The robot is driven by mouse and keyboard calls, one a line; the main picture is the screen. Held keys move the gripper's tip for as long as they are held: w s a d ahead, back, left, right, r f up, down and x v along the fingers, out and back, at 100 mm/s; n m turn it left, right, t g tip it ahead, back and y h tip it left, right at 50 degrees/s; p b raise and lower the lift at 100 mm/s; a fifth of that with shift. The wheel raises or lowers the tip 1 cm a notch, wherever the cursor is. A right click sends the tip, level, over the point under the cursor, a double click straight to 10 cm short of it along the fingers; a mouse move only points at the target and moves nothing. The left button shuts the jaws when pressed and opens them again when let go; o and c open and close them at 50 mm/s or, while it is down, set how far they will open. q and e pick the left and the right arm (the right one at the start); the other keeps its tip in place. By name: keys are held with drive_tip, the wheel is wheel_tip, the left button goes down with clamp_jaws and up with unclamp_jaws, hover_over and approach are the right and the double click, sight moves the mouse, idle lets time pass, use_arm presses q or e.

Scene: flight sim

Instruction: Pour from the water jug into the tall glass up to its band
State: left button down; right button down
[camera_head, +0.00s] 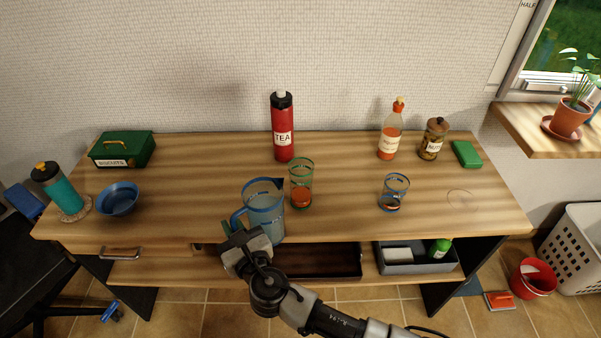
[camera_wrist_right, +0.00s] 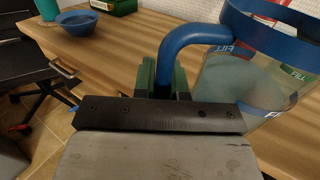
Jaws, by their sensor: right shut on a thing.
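The water jug (camera_head: 265,222) is clear with a blue rim and blue handle, and pale liquid shows inside. It looks about upright at the table's front edge; I cannot tell if its base touches the top. My right gripper (camera_head: 243,238) is shut on the jug's handle; the handle (camera_wrist_right: 190,38) and jug wall (camera_wrist_right: 225,82) show in the right wrist view. My left gripper is out of view.
A shorter blue-rimmed glass (camera_head: 396,186) stands to the right. A red tea flask (camera_head: 283,120), an orange bottle (camera_head: 388,145) and a nut jar (camera_head: 433,140) stand behind. A blue bowl (camera_head: 118,200) is at left. The table between bowl and jug is clear.

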drive_tip(key=a, duration=0.2)
drive_tip(key=shift+w+a+f+n+y, duration=0.3)
drive_tip(key=shift+w+a+f+y, duration=0.05)
drive_tip(key=shift+f+y, duration=0.05)
drive_tip(key=w+d+r+m+g+p, duration=0.1)
drive_tip(key=w+d+r+m+p, duration=0.2)
drive_tip(key=r+m+p, duration=0.3)
drive_tip(key=shift+d+r+g, duration=0.15)
drive_tip(key=shift+r+g, duration=0.15)
drive_tip(key=shift+r, duration=0.35)
drive_tip(key=shift+w+d+r+m+p, duration=0.25)
drive_tip(key=shift+r+m+p, duration=0.25)
drive_tip(key=shift+p, duration=0.1)
drive_tip(key=shift+w+d+r+m+g+p, duration=0.3)
drive_tip(key=shift+r+m+p, duration=0.3)
drive_tip(key=shift+r+p, duration=0.25)
drive_tip(key=shift+w+d+r+m+g+p, duration=0.15)
drive_tip(key=shift+w+d+r+m+p, duration=0.1)
drive_tip(key=shift+r+m+p, duration=0.45)
drive_tip(key=shift+w+d+r+m+g+p, duration=0.3)
drive_tip(key=shift+r+m+p, duration=0.2)
drive_tip(key=shift+r+p, duration=0.4)
idle(3.1)
